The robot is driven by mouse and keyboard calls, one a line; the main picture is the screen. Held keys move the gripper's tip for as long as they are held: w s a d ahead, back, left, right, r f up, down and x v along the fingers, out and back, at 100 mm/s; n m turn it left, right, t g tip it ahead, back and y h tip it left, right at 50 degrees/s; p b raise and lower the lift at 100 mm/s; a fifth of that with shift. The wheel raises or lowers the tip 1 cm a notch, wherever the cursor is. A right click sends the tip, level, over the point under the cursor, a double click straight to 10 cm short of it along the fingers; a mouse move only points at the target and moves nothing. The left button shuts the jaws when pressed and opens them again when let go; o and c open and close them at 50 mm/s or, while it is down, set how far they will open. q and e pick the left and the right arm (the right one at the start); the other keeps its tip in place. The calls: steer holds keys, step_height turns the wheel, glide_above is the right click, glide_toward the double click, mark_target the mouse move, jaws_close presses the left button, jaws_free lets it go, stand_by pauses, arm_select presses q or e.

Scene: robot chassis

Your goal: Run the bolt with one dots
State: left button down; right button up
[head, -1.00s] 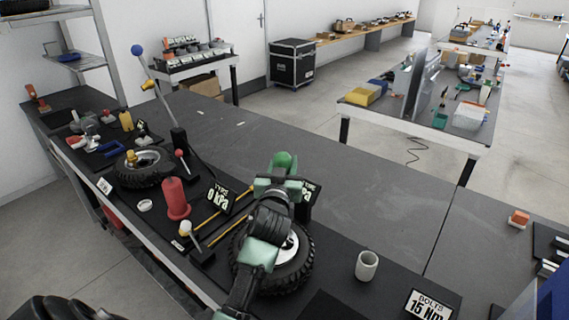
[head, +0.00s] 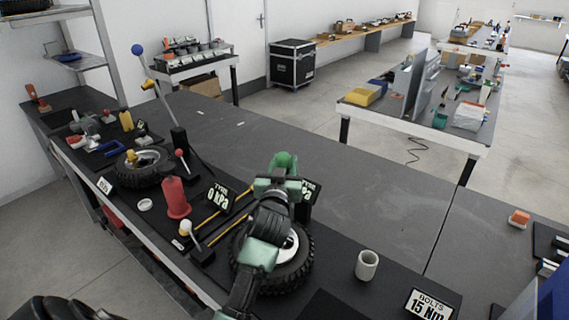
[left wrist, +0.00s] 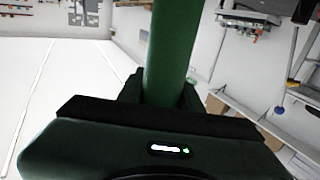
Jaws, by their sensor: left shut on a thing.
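My left gripper (head: 280,183) is over the wheel with the black tyre (head: 300,268), which lies flat near the front of the dark bench. It is shut on a green tool (head: 283,159), whose rounded green top sticks up above the jaws. In the left wrist view the tool (left wrist: 173,50) is a plain green cylinder held upright between dark fingers. The arm covers much of the wheel, so the tool's lower end, the bolts and any dots are not clear to me. A sign reading "BOLTS 15 Nm" (head: 430,305) stands at the lower right. My right gripper is not in view.
A light cup (head: 367,265) stands right of the wheel. A "TYRE 0 kPa" sign (head: 219,197), a red cylinder (head: 175,198) and a smaller wheel (head: 140,170) are to the left. A tall lever with a blue knob (head: 137,49) rises behind them. The bench's back middle is clear.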

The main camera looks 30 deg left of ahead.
arm_select(q)
steer(key=shift+f, duration=0.35)
steer(key=shift+r+p, duration=0.5)
step_height(320, 180, up, 5)
steer(key=p, duration=0.4)
